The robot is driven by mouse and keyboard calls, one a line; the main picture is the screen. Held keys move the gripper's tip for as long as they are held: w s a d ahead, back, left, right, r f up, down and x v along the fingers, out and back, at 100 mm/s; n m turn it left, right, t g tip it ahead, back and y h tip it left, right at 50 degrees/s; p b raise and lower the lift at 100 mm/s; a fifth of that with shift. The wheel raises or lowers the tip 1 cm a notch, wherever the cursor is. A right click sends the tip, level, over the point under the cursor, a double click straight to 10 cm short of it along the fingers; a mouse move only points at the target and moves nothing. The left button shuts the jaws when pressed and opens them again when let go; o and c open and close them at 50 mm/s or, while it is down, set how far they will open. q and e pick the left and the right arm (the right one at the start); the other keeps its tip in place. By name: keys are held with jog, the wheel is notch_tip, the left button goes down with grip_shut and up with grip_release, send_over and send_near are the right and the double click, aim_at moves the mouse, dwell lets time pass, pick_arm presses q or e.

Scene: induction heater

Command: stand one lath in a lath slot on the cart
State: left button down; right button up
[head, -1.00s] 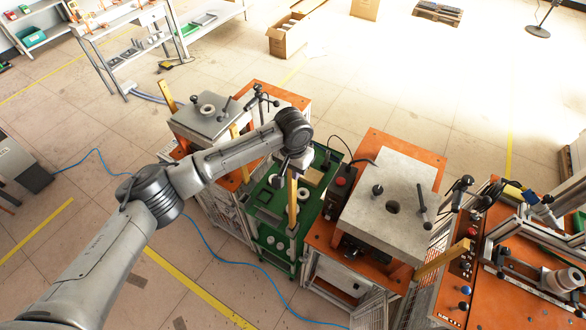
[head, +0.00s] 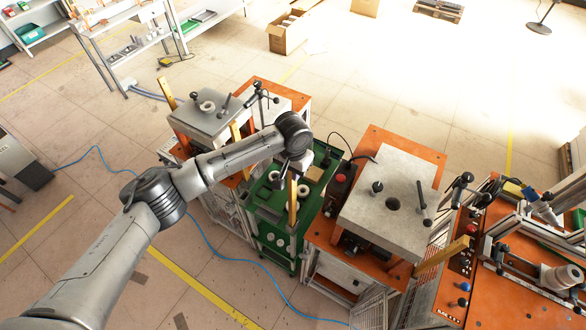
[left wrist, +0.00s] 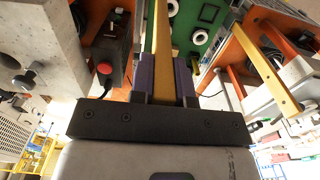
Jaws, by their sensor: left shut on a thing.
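My left gripper (head: 293,172) is above the green cart (head: 266,197), between the two orange machines. It is shut on a yellow lath (head: 292,207), which hangs roughly upright below it, over the cart's front part. In the left wrist view the lath (left wrist: 162,38) runs out between the two dark fingers (left wrist: 164,78) towards the green cart top (left wrist: 207,38). I cannot tell whether its lower end touches the cart or sits in a slot. The slots are not clear. My right gripper is not in view.
Other yellow laths stand at the left machine (head: 168,96) and stick out by the right machine (head: 441,257). White rings (head: 302,191) lie on the cart. The left machine's grey block (head: 200,122) and the right one's (head: 385,215) flank the cart closely.

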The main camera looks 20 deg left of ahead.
pick_arm(q)
jog(key=shift+f, duration=1.9)
jog(key=c, duration=1)
grip_release()
